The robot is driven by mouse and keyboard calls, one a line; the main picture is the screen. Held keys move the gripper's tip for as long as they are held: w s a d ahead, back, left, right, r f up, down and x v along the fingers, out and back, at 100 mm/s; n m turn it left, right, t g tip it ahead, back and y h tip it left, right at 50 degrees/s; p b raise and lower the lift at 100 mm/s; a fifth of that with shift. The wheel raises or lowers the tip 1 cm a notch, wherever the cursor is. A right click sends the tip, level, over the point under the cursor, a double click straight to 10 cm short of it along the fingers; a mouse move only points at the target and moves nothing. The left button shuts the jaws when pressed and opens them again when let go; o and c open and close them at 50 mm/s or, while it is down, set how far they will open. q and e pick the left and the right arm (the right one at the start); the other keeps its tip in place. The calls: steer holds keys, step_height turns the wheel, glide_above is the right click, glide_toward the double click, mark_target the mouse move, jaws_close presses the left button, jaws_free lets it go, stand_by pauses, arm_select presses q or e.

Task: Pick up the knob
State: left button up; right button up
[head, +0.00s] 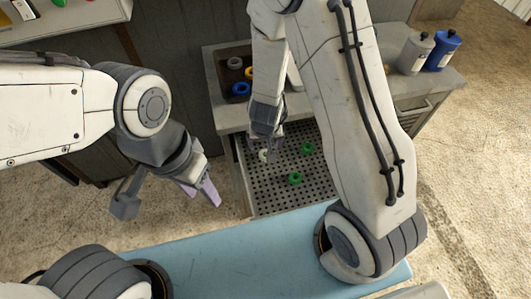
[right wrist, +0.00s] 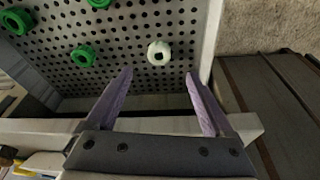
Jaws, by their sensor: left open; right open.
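A white knob (head: 263,155) lies on the perforated floor of an open drawer (head: 240,185). It also shows in the right wrist view (right wrist: 159,52), beyond the fingertips and roughly between their lines. My right gripper (head: 266,142) is over the drawer, close to the white knob and partly hiding it in the head view. In the right wrist view its purple fingers (right wrist: 158,78) are apart with nothing between them. My left gripper (head: 205,192) is open and empty, left of the drawer and away from it.
Green ring-like pieces (head: 307,148) lie in the same drawer, right of the white knob in the head view. A grey cabinet top holds a dark tray (head: 228,76) with round parts, and a blue bottle (head: 443,50). The drawer's front wall is near my right fingers.

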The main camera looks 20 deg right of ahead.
steer(key=b+x, duration=0.1)
steer(key=x, duration=0.2)
steer(key=shift+f+b, duration=0.25)
steer(key=shift+b, duration=0.05)
steer(key=shift+b+x, duration=1.35)
steer(key=shift+x, duration=1.4)
steer(key=shift+d, duration=0.15)
steer(key=shift+c, duration=0.4)
steer(key=shift+r, duration=0.1)
jaws_close()
